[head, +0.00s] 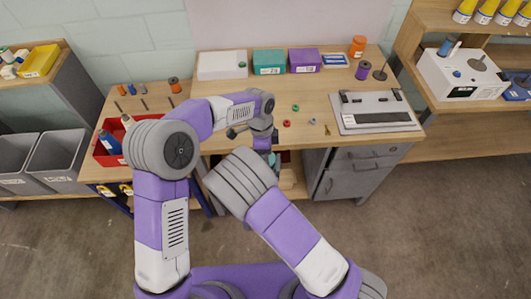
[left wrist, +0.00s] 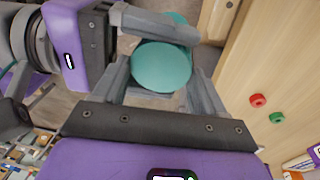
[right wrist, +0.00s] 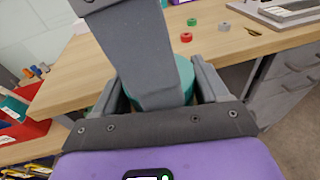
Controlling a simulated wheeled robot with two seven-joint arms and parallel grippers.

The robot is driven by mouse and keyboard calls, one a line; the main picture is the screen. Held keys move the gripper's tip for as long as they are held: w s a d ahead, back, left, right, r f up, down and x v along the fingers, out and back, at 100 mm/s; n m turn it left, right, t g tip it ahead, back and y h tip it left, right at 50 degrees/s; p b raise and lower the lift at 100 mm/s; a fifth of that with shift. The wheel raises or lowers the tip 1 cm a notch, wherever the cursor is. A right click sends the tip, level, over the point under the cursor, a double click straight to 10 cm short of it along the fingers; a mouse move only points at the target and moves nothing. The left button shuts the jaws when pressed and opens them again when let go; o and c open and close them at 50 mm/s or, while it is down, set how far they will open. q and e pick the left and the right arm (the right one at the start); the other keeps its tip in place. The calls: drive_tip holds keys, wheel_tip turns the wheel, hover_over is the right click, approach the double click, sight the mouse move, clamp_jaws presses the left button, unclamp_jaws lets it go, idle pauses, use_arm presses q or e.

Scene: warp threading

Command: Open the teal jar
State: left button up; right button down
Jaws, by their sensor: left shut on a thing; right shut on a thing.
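The teal jar is held off the table, in front of its front edge, and is mostly hidden by my arms in the head view. In the left wrist view the jar's round teal top (left wrist: 160,66) sits between the fingers of my left gripper (left wrist: 163,82), which is shut on the jar from above. In the right wrist view the teal side of the jar (right wrist: 186,76) shows between the fingers of my right gripper (right wrist: 160,88), also shut on it. A grey left finger covers part of it there. I cannot tell whether lid and body are apart.
The wooden table (head: 300,100) has a red ring (head: 287,123), a green ring (head: 295,107) and a grey ring (head: 312,121) lying loose. A grey loom-like tray (head: 375,111) lies to the right. A red bin (head: 103,155) stands left. Boxes line the back.

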use_arm(q)
drive_tip(key=shift+a, duration=0.3)
drive_tip(key=o, duration=1.2)
drive_tip(key=shift+d, duration=0.1)
drive_tip(key=shift+c, duration=0.2)
drive_tip(key=shift+d, duration=0.1)
drive_tip(key=shift+d, duration=0.1)
